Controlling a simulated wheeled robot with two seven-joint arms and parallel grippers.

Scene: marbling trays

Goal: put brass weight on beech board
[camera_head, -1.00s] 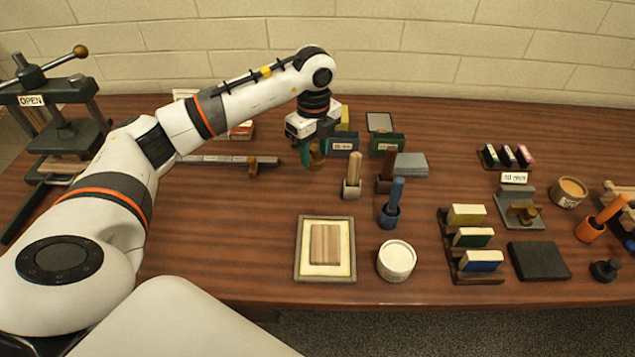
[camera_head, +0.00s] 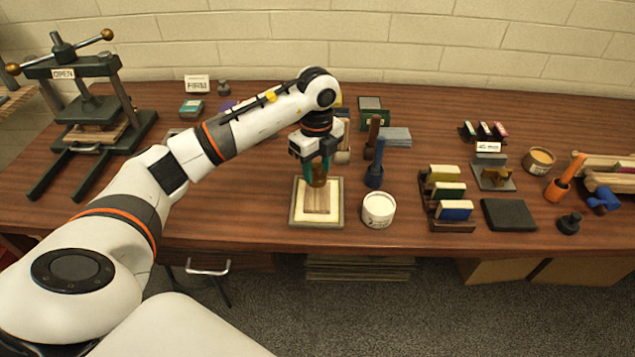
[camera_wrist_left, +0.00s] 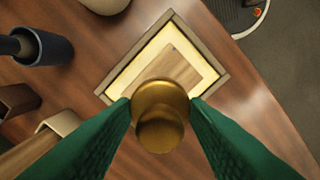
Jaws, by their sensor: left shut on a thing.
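The brass weight (camera_wrist_left: 160,112) is a round, knobbed piece between the green fingertips of my left gripper (camera_wrist_left: 160,108) in the left wrist view. In the head view my left gripper (camera_head: 318,172) points down, shut on the brass weight (camera_head: 318,178), over the far part of the beech board. The beech board (camera_head: 317,203) is a striped light wood piece lying in a shallow framed tray with a pale yellow inside; it also shows in the wrist view (camera_wrist_left: 180,72). The weight hides part of the board, and I cannot tell whether they touch. My right gripper is not in view.
The framed tray (camera_head: 293,214) lies near the table's front edge. A white tub (camera_head: 378,210) stands just right of it, and a blue-handled tool (camera_head: 375,172) stands behind the tub. A block rack (camera_head: 450,222) is further right. The table left of the tray is clear.

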